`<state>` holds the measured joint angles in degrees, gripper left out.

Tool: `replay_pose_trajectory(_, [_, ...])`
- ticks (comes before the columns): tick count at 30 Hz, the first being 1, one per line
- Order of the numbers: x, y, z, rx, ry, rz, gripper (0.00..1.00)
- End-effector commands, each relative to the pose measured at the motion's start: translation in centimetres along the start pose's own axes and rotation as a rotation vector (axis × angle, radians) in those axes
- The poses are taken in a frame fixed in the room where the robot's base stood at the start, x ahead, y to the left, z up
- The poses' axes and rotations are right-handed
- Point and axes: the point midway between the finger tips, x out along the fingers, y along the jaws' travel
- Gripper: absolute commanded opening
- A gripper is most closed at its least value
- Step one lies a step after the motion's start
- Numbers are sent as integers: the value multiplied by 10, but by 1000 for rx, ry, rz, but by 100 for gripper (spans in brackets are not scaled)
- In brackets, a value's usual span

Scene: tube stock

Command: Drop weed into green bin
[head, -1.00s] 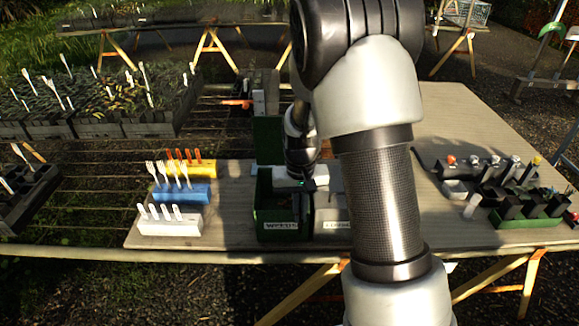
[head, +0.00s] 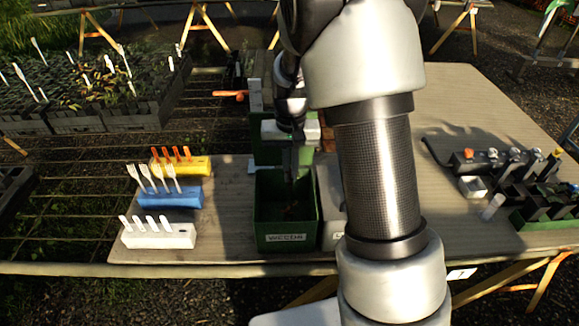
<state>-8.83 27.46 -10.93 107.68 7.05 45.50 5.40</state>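The green bin (head: 286,228), labelled "WEEDS", stands near the front edge of the table, left of my arm. My gripper (head: 290,178) points down over the bin's opening, its dark fingers reaching toward or into it. The fingers are small and in shade, so I cannot tell whether they are open or shut. A small dark brownish patch (head: 296,211) shows inside the bin below the fingers. I cannot tell whether it is a weed or soil, or whether the fingers touch it.
White (head: 157,236), blue (head: 168,197) and yellow (head: 182,167) blocks hold labels on the left. A grey bin (head: 330,225) beside the green one is partly hidden by my arm. Dark pots (head: 545,207) and tools stand on the right. Plant trays (head: 82,95) stand back left.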

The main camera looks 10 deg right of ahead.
Motion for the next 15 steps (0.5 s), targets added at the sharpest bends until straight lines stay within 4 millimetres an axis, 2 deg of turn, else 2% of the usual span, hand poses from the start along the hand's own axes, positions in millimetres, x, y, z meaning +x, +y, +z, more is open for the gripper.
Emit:
replay_pose_trajectory(1, [11, 0, 0, 0, -1, 0, 0])
replay_pose_trajectory(7, [35, 0, 0, 0, 0, 0, 0])
replay_pose_trajectory(15, [45, 0, 0, 0, 0, 0, 0])
